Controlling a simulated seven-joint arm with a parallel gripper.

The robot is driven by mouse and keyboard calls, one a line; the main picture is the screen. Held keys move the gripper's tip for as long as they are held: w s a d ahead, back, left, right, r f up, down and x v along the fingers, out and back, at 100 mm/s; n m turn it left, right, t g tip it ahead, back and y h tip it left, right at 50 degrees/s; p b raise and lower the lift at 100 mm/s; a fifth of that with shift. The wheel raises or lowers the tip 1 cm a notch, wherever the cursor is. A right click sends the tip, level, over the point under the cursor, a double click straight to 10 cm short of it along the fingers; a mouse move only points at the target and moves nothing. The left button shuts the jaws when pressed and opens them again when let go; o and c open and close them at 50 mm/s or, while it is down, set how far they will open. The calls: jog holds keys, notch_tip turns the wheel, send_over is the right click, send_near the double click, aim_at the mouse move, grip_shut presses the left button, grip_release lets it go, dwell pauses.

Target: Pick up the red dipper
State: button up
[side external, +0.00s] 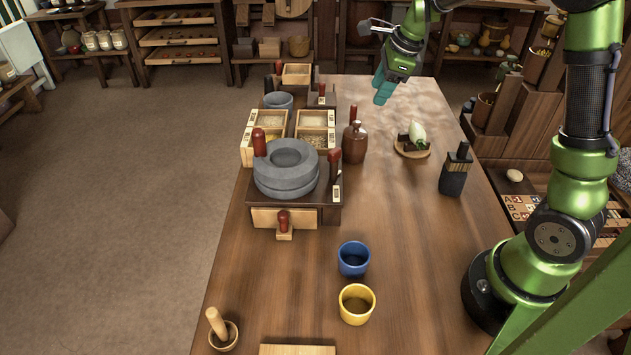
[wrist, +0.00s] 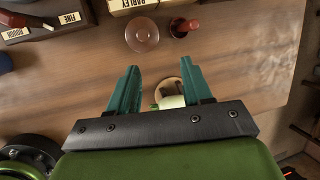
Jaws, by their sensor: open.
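A red upright piece (side external: 353,113), probably the red dipper, shows just behind the brown bottle (side external: 354,146) in the side view; its lower part is hidden there. In the wrist view the red piece (wrist: 185,27) stands beside the bottle (wrist: 142,35), near the barley box (wrist: 135,4). Whether it is a dipper is too small to tell. My gripper (side external: 379,92) is raised over the table, right of and apart from the red piece. In the wrist view my gripper (wrist: 160,68) has its teal fingers spread, with nothing held between them.
A round board with a white bulb (side external: 418,132) lies below my gripper. The stone quern (side external: 286,168) and grain boxes (side external: 313,136) fill the left. Blue (side external: 354,258) and yellow cups (side external: 357,303) stand in front. The middle table is clear.

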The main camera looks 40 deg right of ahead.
aim_at(353, 119)
jog(key=w+d+r+m, duration=0.1)
jog(key=w+d+m, duration=0.2)
jog(key=m, duration=0.4)
jog(key=w+f, duration=0.2)
jog(key=f, duration=0.3)
jog(key=w+f+m, duration=0.1)
jog(key=w+f, duration=0.1)
jog(key=f, duration=0.3)
jog(key=w+f+m, duration=0.1)
jog(key=w+f, duration=0.1)
jog(key=f, duration=0.3)
jog(key=shift+w+a+f+t, duration=0.1)
jog(key=shift+w+f+t, duration=0.2)
jog(key=shift+w, duration=0.1)
jog(key=shift+r, duration=0.1)
grip_shut()
